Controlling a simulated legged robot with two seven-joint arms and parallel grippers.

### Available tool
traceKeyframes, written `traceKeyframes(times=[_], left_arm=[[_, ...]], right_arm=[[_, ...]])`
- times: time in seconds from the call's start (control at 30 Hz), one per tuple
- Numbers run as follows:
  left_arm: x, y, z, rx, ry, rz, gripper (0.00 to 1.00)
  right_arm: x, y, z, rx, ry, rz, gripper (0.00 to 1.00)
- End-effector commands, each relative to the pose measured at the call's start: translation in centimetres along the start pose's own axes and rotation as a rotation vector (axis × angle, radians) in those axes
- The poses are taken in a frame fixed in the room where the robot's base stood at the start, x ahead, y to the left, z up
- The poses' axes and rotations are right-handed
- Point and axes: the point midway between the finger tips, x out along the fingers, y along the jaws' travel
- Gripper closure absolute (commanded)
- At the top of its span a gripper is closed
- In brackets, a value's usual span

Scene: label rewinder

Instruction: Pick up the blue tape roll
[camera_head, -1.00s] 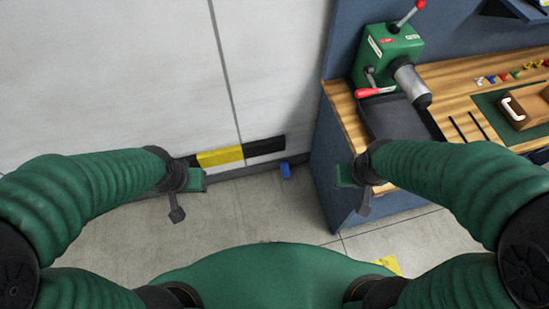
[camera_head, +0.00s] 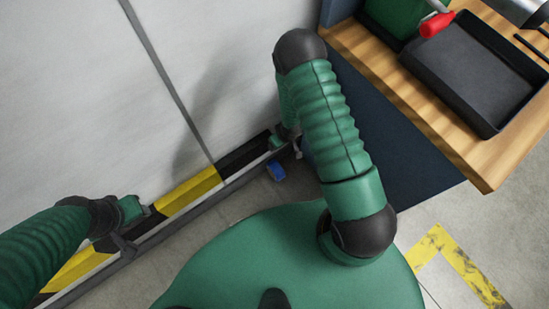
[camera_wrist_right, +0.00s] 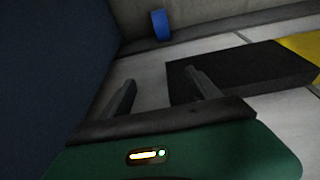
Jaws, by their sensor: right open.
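The blue tape roll (camera_head: 276,170) lies on the floor at the foot of the wall, beside the navy side of the workbench. In the right wrist view the blue roll (camera_wrist_right: 160,25) is small, near the top and beyond the fingertips. My right gripper (camera_wrist_right: 163,84) is open, with a clear gap between its fingers and nothing in it. In the head view my right arm reaches down and mostly hides that gripper, just above the roll. My left gripper (camera_head: 130,225) is near the wall at the lower left; its finger opening is unclear.
A black and yellow striped strip (camera_head: 190,190) runs low along the white wall. The wooden workbench (camera_head: 440,120) with a black tray (camera_head: 475,70) stands at the right. Yellow tape (camera_head: 455,262) marks open floor at lower right.

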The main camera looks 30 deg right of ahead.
Motion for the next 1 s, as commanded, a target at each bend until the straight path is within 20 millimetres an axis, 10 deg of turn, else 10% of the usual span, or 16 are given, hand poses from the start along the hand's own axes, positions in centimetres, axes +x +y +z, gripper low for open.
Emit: traceKeyframes(times=[0.03, 0.13, 0.63, 1.0], left_arm=[[4.0, 0.0, 0.9, 0.0, 0.001, 0.0, 0.59], [5.8, 0.0, 1.3, 0.0, 0.001, 0.0, 0.59], [10.9, 0.0, 2.5, 0.0, 0.002, 0.0, 0.59], [14.1, 0.0, 3.2, 0.0, 0.002, 0.0, 0.59]], right_arm=[[6.0, -0.2, 2.4, -0.003, -0.005, -0.012, 0.29], [10.2, -0.3, 4.5, -0.011, -0.001, -0.031, 0.29], [21.4, -1.0, 5.6, -0.015, 0.001, -0.044, 0.29], [26.1, -1.7, 5.7, -0.017, 0.0, -0.044, 0.29]])
